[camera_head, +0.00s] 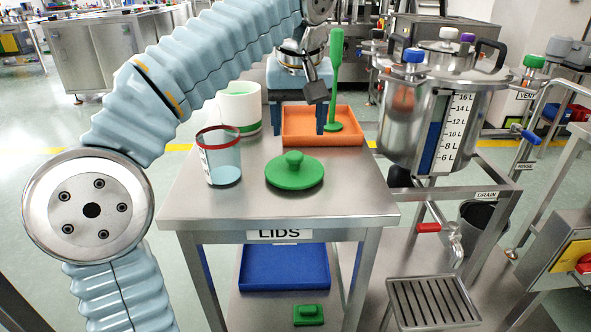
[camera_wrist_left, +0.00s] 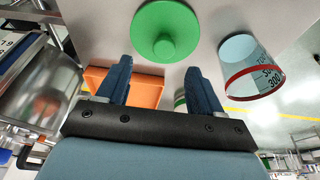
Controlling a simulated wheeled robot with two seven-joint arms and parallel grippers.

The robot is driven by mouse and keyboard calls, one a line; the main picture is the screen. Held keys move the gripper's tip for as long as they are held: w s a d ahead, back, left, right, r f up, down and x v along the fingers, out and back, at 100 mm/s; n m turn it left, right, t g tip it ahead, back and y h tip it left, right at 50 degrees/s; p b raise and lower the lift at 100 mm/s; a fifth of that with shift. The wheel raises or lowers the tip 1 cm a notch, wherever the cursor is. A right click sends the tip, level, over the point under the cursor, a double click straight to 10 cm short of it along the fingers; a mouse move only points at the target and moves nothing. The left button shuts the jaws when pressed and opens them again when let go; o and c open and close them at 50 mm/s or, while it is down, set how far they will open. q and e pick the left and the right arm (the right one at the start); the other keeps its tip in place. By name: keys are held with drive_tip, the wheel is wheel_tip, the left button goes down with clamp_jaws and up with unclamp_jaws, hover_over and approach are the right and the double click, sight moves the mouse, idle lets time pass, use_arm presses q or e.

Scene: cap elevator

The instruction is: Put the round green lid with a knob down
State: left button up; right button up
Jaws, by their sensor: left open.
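The round green lid (camera_head: 295,174) with its knob lies flat, knob up, on the steel table marked LIDS (camera_head: 205,221). The lid also shows in the left wrist view (camera_wrist_left: 166,29), just beyond the fingertips. My left gripper (camera_head: 301,131) is open and empty, its blue fingers apart. My right gripper is not in view.
A red-rimmed clear beaker (camera_head: 222,160) stands left of the lid, a white-and-green container (camera_head: 238,108) behind it. The orange tray (camera_head: 345,140) holds an upright green utensil (camera_head: 336,75). A steel tank (camera_head: 400,125) stands right. The table's front right is clear.

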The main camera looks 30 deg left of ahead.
sight(294, 155)
use_arm(q)
drive_tip(key=x, duration=0.2)
drive_tip(key=b+x, duration=0.1)
drive_tip(key=x, duration=0.4)
drive_tip(key=shift+s+a+f, duration=0.1)
drive_tip(key=shift+a+f, duration=0.15)
drive_tip(key=shift+a, duration=0.1)
drive_tip(key=c, duration=1.2)
